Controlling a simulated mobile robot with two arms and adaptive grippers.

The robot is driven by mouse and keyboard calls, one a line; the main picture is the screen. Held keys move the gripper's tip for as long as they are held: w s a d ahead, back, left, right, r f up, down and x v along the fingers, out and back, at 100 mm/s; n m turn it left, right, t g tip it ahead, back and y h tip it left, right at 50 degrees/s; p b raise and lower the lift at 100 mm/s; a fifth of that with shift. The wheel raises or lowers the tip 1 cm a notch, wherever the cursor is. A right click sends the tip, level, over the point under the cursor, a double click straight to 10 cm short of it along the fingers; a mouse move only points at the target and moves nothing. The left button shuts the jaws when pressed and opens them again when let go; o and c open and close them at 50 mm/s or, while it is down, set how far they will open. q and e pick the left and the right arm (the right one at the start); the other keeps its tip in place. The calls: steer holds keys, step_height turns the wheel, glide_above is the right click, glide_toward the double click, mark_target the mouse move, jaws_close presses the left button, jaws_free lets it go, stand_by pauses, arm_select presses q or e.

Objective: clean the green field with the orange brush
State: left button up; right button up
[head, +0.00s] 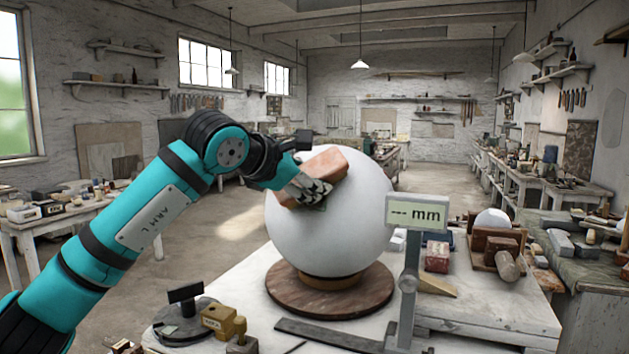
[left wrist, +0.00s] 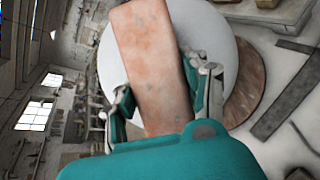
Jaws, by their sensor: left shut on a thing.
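A large white plaster sphere (head: 345,235) rests on a ring over a round brown wooden board (head: 300,300) on the workbench. My left gripper (head: 308,188) is shut on an orange-brown block (head: 325,165), which I take for the orange brush; no bristles show. The block lies tilted against or very close to the sphere's upper left side; I cannot tell if they touch. In the left wrist view the block (left wrist: 150,60) sits between both fingers, with the sphere (left wrist: 222,50) behind it. No clear green field shows; the block and gripper cover part of the sphere. My right gripper is not in view.
A gauge with a display reading "--- mm" (head: 416,213) stands close to the sphere's right. A dark flat bar (head: 330,336) lies in front of the board. Small brass blocks (head: 222,320) stand at front left. A reddish block (head: 436,257) and a wooden holder (head: 495,250) stand to the right.

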mark_target(318, 167)
arm_select(q)
steer(key=shift+s+a+f, duration=0.1)
steer(key=shift+a+f, duration=0.2)
steer(key=shift+a, duration=0.3)
steer(key=shift+d, duration=0.1)
steer(key=shift+w+d+r+p, duration=0.15)
steer(key=shift+d+r+p, duration=0.4)
steer(key=shift+d, duration=0.3)
steer(key=shift+w+d+r+p, duration=0.15)
steer(key=shift+d+r+p, duration=0.35)
steer(key=shift+d, duration=0.55)
